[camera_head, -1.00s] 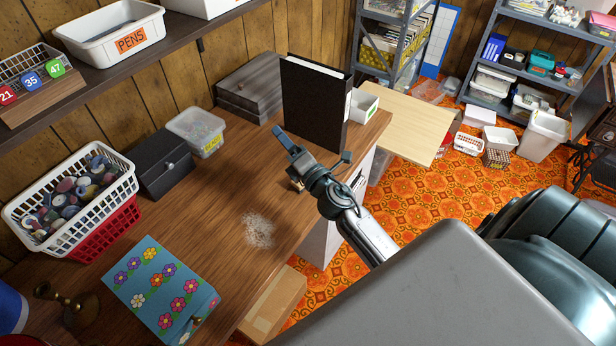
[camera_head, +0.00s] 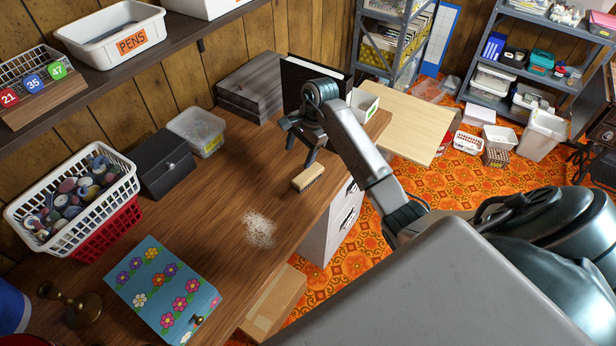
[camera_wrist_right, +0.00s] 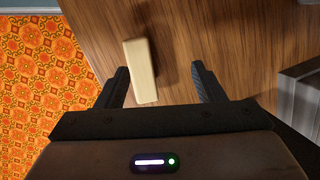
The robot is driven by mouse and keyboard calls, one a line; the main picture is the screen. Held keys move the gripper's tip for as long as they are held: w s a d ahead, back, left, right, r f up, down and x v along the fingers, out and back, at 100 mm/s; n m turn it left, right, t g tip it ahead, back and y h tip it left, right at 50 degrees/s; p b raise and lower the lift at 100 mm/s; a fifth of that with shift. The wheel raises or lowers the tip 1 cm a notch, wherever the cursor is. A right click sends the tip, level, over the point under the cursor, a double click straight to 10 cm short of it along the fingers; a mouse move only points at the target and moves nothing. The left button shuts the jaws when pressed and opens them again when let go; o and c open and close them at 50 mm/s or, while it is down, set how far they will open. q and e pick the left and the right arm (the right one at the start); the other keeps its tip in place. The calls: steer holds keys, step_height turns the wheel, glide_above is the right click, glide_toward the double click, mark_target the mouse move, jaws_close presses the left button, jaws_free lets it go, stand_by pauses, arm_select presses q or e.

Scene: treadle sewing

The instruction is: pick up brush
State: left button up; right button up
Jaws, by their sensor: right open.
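The brush (camera_head: 309,177) has a pale wooden back and lies on the brown desk (camera_head: 215,225) near its right edge. In the right wrist view the brush (camera_wrist_right: 140,70) shows as a pale block, its near end between the fingertips and closer to the left finger. My right gripper (camera_head: 299,148) is open and empty above the desk, just behind the brush in the head view. In the wrist view the right gripper (camera_wrist_right: 160,80) has both fingers apart. I cannot tell its exact height above the brush. My left gripper is not in view.
A black binder (camera_head: 300,85) stands behind my right gripper, near a dark box (camera_head: 250,88). Pale dust (camera_head: 259,230) lies in front of the brush. A clear tub (camera_head: 197,130) and flowered box (camera_head: 162,290) stand to the left.

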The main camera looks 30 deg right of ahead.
steer(key=s+d+g+h, duration=0.1)
steer(key=d, duration=0.2)
steer(key=b, duration=0.5)
glide_above(308, 174)
steer(key=d, duration=0.1)
step_height(308, 174, down, 4)
steer(key=shift+w+r+g+h, duration=0.1)
steer(key=shift+g+h, duration=0.2)
steer(key=shift+f, duration=0.35)
steer(key=shift+f+b, duration=0.2)
steer(key=shift+b, duration=0.1)
steer(key=shift+a+f+b, duration=0.1)
steer(key=shift+f+b, duration=0.2)
steer(key=shift+a+f+b, duration=0.25)
steer(key=shift+f+b, duration=0.65)
steer(key=shift+f, duration=0.3)
steer(key=shift+a+f+p, duration=0.15)
steer(key=shift+f+p, duration=0.45)
steer(key=shift+f, duration=0.25)
steer(key=shift+c, duration=0.6)
steer(key=c, duration=1)
